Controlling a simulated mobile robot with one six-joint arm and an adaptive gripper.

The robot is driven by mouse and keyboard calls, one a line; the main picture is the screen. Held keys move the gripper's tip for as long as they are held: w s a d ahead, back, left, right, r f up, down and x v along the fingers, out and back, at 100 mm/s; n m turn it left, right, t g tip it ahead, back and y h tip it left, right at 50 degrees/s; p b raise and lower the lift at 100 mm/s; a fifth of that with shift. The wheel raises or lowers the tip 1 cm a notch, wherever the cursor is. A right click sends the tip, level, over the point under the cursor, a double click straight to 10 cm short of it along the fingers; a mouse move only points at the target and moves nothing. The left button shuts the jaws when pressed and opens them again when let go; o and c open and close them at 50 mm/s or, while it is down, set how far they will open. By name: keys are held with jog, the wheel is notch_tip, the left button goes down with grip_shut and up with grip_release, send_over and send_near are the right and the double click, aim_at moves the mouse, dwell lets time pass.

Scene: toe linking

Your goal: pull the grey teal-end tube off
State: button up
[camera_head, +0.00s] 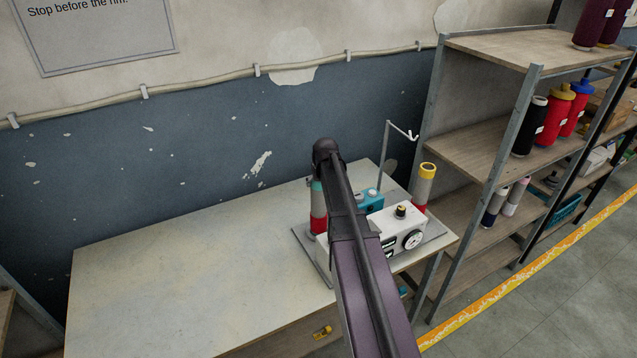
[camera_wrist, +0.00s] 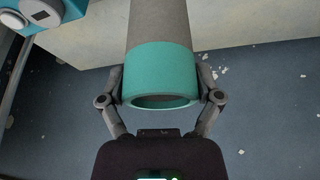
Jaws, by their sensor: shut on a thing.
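The grey tube (camera_wrist: 158,22) with a teal end (camera_wrist: 160,75) fills the top middle of the wrist view, its open rim facing the camera. My gripper (camera_wrist: 160,80) has a finger on each side of the teal end and is shut on it. In the head view the teal end (camera_head: 317,186) shows left of my arm, with grey below it and a red part (camera_head: 318,223) at the bottom. The tube looks upright there. My arm hides its right side and my gripper, and I cannot tell how its lower end sits.
A white machine with a gauge (camera_head: 413,239) and a teal box (camera_head: 372,197) stand close right of the tube. A yellow-topped grey tube (camera_head: 425,185) and a thin bent rod (camera_head: 386,158) stand further right. The table's left side (camera_head: 165,275) is clear. Shelves (camera_head: 490,150) are at right.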

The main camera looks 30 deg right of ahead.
jog(key=o, duration=0.7)
jog(key=shift+c, duration=0.2)
jog(key=c, duration=0.7)
jog(key=shift+o, duration=0.2)
jog(key=shift+r, duration=0.2)
jog(key=shift+r+p, duration=0.25)
jog(key=shift+p, duration=0.15)
jog(key=shift+r+p, duration=0.35)
jog(key=shift+r+p, duration=0.8)
